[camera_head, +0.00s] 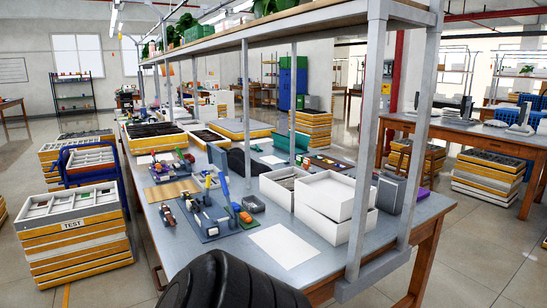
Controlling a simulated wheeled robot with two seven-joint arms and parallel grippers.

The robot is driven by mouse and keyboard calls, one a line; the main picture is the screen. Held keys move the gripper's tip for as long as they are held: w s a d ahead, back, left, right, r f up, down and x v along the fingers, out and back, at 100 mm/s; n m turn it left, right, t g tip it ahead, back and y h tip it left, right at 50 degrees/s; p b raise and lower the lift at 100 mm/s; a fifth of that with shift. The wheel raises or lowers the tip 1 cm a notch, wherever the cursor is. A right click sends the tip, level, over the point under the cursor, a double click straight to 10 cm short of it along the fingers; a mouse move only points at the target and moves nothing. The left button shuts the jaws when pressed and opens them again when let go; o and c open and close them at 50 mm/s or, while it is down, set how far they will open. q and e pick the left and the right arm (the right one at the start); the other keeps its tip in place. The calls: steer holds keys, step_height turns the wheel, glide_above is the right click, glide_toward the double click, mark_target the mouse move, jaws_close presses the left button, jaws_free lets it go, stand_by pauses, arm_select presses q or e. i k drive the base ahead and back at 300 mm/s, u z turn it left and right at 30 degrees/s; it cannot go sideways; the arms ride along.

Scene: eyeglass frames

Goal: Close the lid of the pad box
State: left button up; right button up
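No box is marked as the pad box, so I cannot tell for certain which one it is. A white open-topped box (325,193) sits on the right part of the workbench, on top of another white box (318,226). Beside them on the left is a white box (276,186) with an open top and greyish contents, partly behind a shelf post. I cannot make out a separate lid on any of them. Neither of my grippers is in view.
The grey workbench (225,262) carries tools on a mat (210,222) and a white sheet (283,245). Metal posts (360,150) hold a shelf above it. A black chair-like back (235,285) stands in front. Stacked crates (75,240) marked TEST stand left.

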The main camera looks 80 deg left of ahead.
mark_target(217, 155)
steer(key=u, duration=0.35)
steer(key=i, duration=3.35)
steer(key=u, duration=3.9)
steer(key=i, duration=1)
steer(key=u, duration=0.55)
steer(key=k, duration=0.95)
steer(key=u, duration=1.3)
steer(key=i, duration=2.8)
steer(key=z, duration=0.2)
